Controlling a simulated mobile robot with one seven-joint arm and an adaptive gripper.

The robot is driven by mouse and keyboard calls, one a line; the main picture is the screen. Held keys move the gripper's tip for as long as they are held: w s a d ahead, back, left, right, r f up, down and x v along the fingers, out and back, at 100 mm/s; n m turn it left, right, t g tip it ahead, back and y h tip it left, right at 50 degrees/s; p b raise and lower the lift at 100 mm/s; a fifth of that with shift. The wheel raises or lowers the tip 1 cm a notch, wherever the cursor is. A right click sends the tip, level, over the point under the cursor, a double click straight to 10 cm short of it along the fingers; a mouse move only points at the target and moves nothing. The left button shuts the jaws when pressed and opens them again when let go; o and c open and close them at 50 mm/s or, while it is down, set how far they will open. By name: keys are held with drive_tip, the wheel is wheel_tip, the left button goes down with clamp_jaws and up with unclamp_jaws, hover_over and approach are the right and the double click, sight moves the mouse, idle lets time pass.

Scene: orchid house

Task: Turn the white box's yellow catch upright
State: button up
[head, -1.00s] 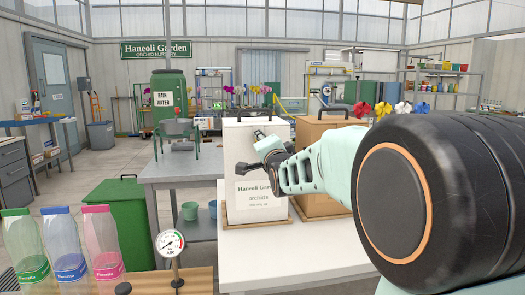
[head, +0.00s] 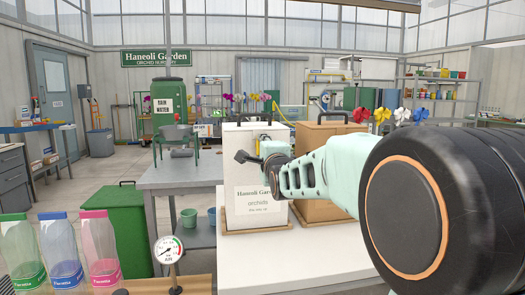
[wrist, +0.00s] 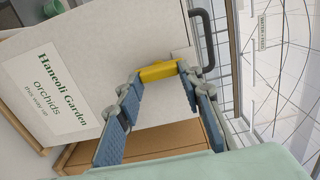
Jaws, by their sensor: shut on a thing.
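The white box (head: 240,170) stands on the white table with its labelled front toward me. In the wrist view the white box (wrist: 110,50) looks turned, its dark handle at the upper right. The yellow catch (wrist: 158,71) is on the front near the top, below the handle. My gripper (wrist: 162,76) is shut on the catch, one fingertip at each end of it. The catch lies somewhat aslant to the box's up direction in this view. In the head view my gripper (head: 262,149) is at the upper front, and the fingers mostly hide the catch.
A brown box (head: 320,135) stands close on the right, with flowers (head: 383,115) beyond. A gauge (head: 168,249) and clear bottles (head: 62,250) are at the lower left. The white table (head: 285,252) is bare in front of the boxes.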

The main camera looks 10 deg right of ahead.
drive_tip(key=o, duration=1.2)
drive_tip(key=shift+c, duration=0.2)
drive_tip(key=s, duration=0.7)
drive_tip(key=shift+s, duration=0.25)
